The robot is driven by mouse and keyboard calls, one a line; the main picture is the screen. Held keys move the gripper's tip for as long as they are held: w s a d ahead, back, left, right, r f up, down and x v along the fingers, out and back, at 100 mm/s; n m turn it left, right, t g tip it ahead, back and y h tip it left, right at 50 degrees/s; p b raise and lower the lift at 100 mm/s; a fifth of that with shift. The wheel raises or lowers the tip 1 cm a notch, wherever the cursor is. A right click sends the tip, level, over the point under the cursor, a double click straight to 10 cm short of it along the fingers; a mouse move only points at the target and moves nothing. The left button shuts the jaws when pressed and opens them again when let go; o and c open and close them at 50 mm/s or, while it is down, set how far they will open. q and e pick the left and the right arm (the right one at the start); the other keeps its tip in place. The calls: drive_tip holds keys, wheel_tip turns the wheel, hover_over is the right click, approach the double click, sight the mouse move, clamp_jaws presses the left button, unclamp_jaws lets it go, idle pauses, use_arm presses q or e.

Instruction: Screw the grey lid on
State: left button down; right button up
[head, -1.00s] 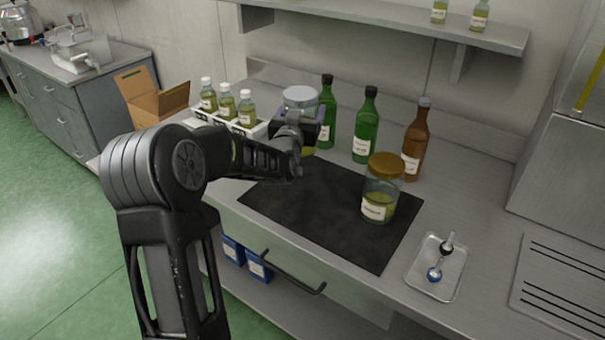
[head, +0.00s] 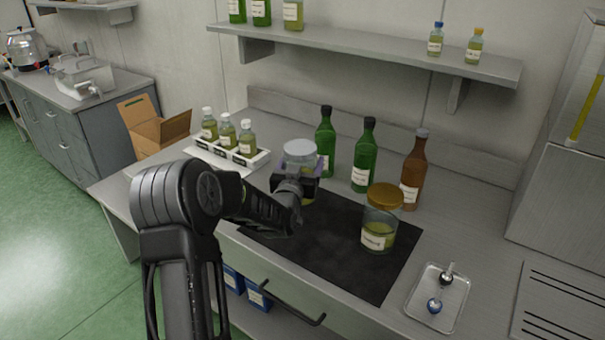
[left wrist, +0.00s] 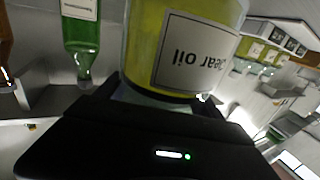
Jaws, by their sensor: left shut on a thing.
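A glass jar of yellow-green oil with a pale grey lid (head: 300,147) on top stands out at the back left of the dark mat (head: 345,255). My left gripper (head: 302,178) is shut on this jar, around its upper part below the lid; the fingers hide much of the glass. In the left wrist view the jar (left wrist: 175,45) shows close up and upside down, its label in front of the fingers. I cannot tell if its base touches the mat or if the lid is tight. My right gripper is out of view.
A gold-lidded jar (head: 381,228) stands on the mat's right part. Green bottles (head: 364,160) and a brown bottle (head: 413,170) stand behind. A rack (head: 254,162) of small bottles is at left. A metal tray (head: 462,300) lies at right. The mat's front is clear.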

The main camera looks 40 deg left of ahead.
use_arm(q)
drive_tip(key=shift+f+p, duration=0.4)
drive_tip(key=shift+f, duration=1.3)
drive_tip(key=shift+f, duration=0.15)
drive_tip(key=shift+c, duration=2.4)
unclamp_jaws()
drive_tip(key=shift+f+b, duration=0.15)
drive_tip(key=shift+b, duration=0.15)
drive_tip(key=o, duration=0.5)
drive_tip(key=shift+c, duration=0.2)
